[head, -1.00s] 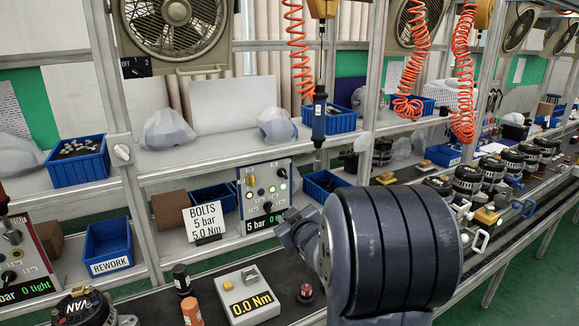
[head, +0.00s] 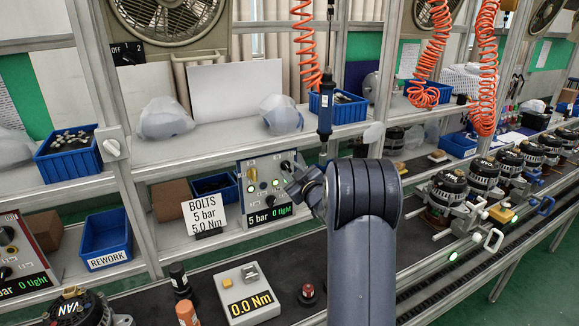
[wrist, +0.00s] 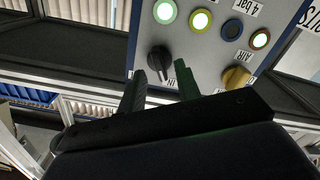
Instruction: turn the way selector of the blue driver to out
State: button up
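The blue driver (head: 325,103) hangs upright on its cord above the grey control box (head: 250,178). In the wrist view the box's panel (wrist: 205,55) appears upside down. A black knob (wrist: 160,59) on it points towards a label that reads as IN; it looks like the way selector. My gripper (head: 293,178) is at the right side of the panel. In the wrist view its two fingers (wrist: 161,70) are open, one on each side of the black knob's lower end, with gaps visible. Whether they touch it I cannot tell.
The panel also has a yellow knob (wrist: 237,77) marked AIR and several round lamps or buttons. A BOLTS sign (head: 205,215) stands left of the box. A torque display (head: 247,296) reading 0.0 Nm and a red button (head: 308,294) are in front.

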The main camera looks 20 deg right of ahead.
aim_at(287, 167)
jog(key=shift+w, duration=1.15)
jog(key=shift+c, duration=0.2)
grip_shut()
